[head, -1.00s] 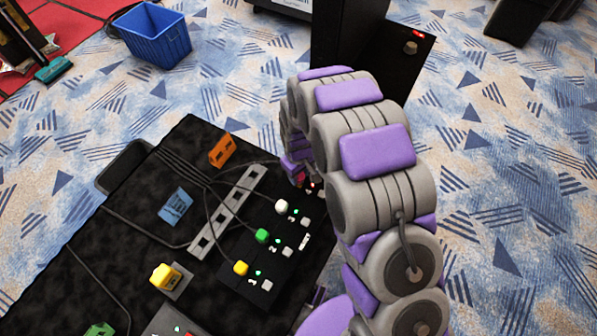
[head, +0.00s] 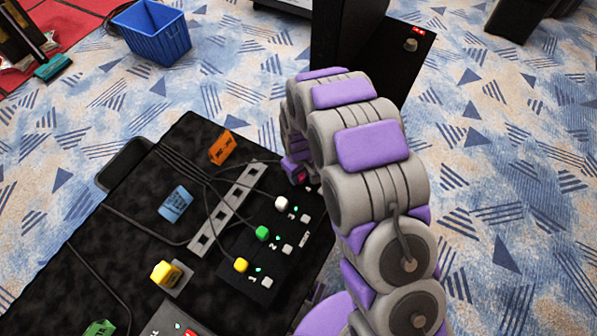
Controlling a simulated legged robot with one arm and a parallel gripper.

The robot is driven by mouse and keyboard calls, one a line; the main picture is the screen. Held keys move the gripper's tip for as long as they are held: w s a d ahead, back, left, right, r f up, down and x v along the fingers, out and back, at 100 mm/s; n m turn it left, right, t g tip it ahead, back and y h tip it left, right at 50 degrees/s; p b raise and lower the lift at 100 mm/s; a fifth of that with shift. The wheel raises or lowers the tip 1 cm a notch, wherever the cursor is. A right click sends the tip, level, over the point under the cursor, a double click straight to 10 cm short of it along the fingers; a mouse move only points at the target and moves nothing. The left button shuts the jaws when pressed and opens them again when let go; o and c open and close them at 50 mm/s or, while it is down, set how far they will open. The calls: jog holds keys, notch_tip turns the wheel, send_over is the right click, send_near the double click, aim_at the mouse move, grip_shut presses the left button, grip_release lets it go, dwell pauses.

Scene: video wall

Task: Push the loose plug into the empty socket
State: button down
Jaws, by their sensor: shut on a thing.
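The socket block (head: 234,280) is a black panel on the dark table. A white plug (head: 281,202), a green plug (head: 262,233) and a yellow plug (head: 240,265) sit in it, each with a green light beside it. My gripper (head: 300,179) is low over the far end of this block, beyond the white plug, mostly behind my arm. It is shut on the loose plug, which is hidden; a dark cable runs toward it. The empty socket is also hidden there, so I cannot tell whether plug and socket touch.
A grey strip with square holes (head: 228,205) lies beside the block, with cables across it. Orange (head: 221,147), blue (head: 175,204) and yellow (head: 166,273) blocks stand on the table. A blue bin (head: 152,35) and a black cabinet (head: 345,40) stand on the carpet.

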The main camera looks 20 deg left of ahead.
jog(key=shift+f, duration=0.2)
jog(key=c, duration=0.6)
grip_release()
jog(key=shift+o, duration=0.4)
jog(key=o, duration=0.5)
jog(key=shift+r+p, duration=1.2)
jog(key=shift+r, duration=2.3)
